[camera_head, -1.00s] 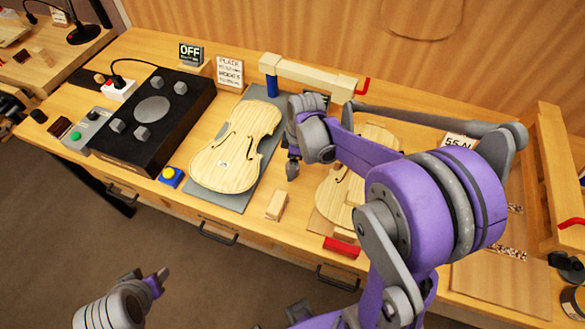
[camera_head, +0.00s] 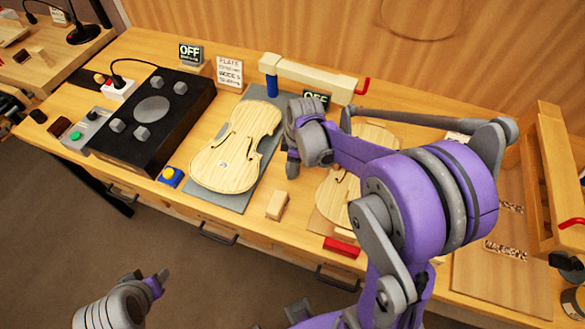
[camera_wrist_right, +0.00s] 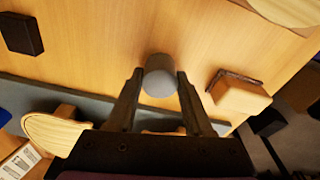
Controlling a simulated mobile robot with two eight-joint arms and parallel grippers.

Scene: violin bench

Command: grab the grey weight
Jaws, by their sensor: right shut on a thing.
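The grey weight (camera_wrist_right: 160,76) is a small smooth grey cylinder in the right wrist view. It sits between the two fingertips of my right gripper (camera_wrist_right: 158,88), which is shut on it with a finger against each side. In the head view my right gripper (camera_head: 292,166) is over the bench beside the left violin plate, and its own wrist hides the weight there. My left gripper (camera_head: 147,278) is low at the left, in front of the bench over the floor, with its fingertips apart and nothing seen between them.
A violin plate (camera_head: 236,150) lies on a grey mat (camera_head: 215,202) to the left of my right gripper. A second plate (camera_head: 330,190) is partly behind my right arm. A small wooden block (camera_head: 277,206) and a red block (camera_head: 342,247) lie near the front edge. A black box (camera_head: 150,140) stands left.

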